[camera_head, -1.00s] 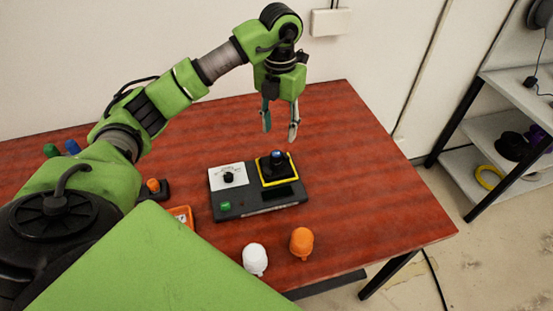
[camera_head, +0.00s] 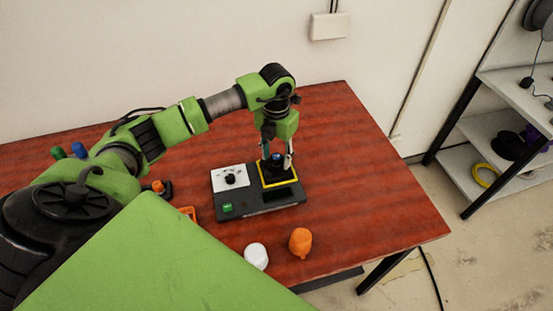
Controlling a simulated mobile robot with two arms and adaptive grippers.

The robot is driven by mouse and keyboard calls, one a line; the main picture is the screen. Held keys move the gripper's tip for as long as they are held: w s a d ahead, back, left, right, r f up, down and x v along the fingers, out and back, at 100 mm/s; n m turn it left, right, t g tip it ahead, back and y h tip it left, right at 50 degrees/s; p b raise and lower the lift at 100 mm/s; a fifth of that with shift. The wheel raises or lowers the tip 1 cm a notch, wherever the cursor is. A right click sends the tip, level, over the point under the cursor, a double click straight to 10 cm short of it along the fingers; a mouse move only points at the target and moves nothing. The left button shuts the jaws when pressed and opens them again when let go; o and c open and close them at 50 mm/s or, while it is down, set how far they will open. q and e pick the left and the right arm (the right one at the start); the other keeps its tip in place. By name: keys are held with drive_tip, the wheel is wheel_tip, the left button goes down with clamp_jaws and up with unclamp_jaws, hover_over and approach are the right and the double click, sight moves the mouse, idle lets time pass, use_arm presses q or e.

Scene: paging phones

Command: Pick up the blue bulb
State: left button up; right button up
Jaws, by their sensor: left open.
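A dark socket with a yellow border sits on the right half of a grey and black device (camera_head: 235,206). A small blue-topped bulb (camera_head: 277,157) stands upright in that socket. My left gripper (camera_head: 277,160) points straight down over it, open, with one finger on each side of the blue top. I cannot tell whether the fingers touch it. Another blue bulb (camera_head: 79,150) stands at the far left, behind my arm, next to a green one (camera_head: 57,153). My right gripper is out of view.
The device lies on a red-brown wooden table (camera_head: 370,190). A white bulb (camera_head: 256,256) and an orange bulb (camera_head: 300,242) stand near the front edge. A small orange-topped object (camera_head: 158,187) is left of the device. The table's right side is clear.

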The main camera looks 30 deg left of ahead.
use_arm(q)
drive_tip(key=c, duration=1.1)
drive_tip(key=shift+o, duration=0.2)
drive_tip(key=shift+r, duration=0.1)
